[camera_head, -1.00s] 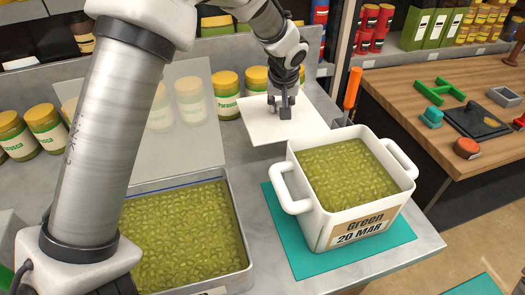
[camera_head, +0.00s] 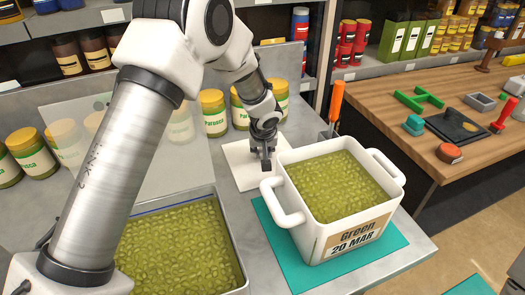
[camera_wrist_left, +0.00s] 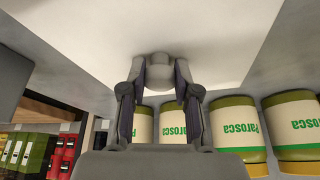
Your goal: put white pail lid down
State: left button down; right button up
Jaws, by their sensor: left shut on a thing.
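The white pail lid (camera_head: 242,176) is a flat square plate, level behind and left of the white pail. My left gripper (camera_head: 264,160) is above it, shut on its round knob. I cannot tell whether the lid touches the counter. My right gripper is not in view.
The pail stands on a teal mat (camera_head: 385,246). A metal tray (camera_head: 238,262) of green pieces is at the left. Jars (camera_head: 213,113) line the back of the grey counter, close behind the lid. An orange-handled tool (camera_head: 335,102) stands behind the pail. A wooden table is at the right.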

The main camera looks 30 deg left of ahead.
pick_arm(q)
jog(key=c, duration=0.8)
grip_release()
jog(key=shift+s+a, duration=0.1)
jog(key=shift+c, duration=0.2)
jog(key=shift+r, duration=0.4)
jog(key=v, duration=1.1)
jog(key=shift+r, duration=0.2)
jog(key=shift+s, duration=0.1)
